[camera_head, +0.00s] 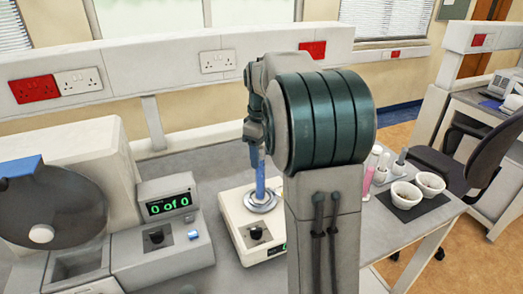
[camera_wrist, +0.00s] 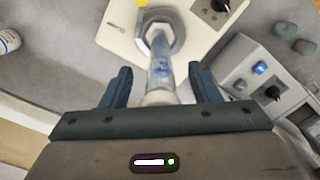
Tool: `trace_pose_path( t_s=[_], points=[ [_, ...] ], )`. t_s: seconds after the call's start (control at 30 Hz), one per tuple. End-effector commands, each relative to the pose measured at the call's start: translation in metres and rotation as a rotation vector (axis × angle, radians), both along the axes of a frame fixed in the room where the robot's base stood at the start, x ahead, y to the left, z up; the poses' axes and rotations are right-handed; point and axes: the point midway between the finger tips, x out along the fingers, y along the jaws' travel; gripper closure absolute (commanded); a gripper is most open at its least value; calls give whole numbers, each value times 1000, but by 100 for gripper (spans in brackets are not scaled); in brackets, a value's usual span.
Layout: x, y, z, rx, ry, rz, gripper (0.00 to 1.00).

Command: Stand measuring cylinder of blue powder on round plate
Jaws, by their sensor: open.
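The measuring cylinder (camera_head: 260,178) stands upright on the round plate (camera_head: 262,204) of a cream balance (camera_head: 240,222). Blue powder shows through its clear wall in the wrist view (camera_wrist: 161,66). Its foot is on the plate (camera_wrist: 178,42), and its top end is towards me. My gripper (camera_wrist: 160,70) is open, with one finger on each side of the cylinder and a visible gap to each. In the head view my arm hides the right part of the balance, and my fingers are hard to make out.

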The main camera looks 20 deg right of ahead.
Motion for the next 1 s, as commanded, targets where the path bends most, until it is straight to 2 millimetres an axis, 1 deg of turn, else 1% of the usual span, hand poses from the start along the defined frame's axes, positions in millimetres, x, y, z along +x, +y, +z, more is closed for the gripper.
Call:
trace_pose_path(
  t_s=[0.13,0.23,0.5,0.7,0.83,1.0],
  points=[
    [1,0,7,0,-3,0,44],
    [1,0,21,-1,-5,0,44],
    [1,0,82,-1,-5,0,44],
    [1,0,117,-1,-3,0,44],
    [1,0,130,0,-1,0,44],
    [0,0,138,0,0,0,44]
  ],
)
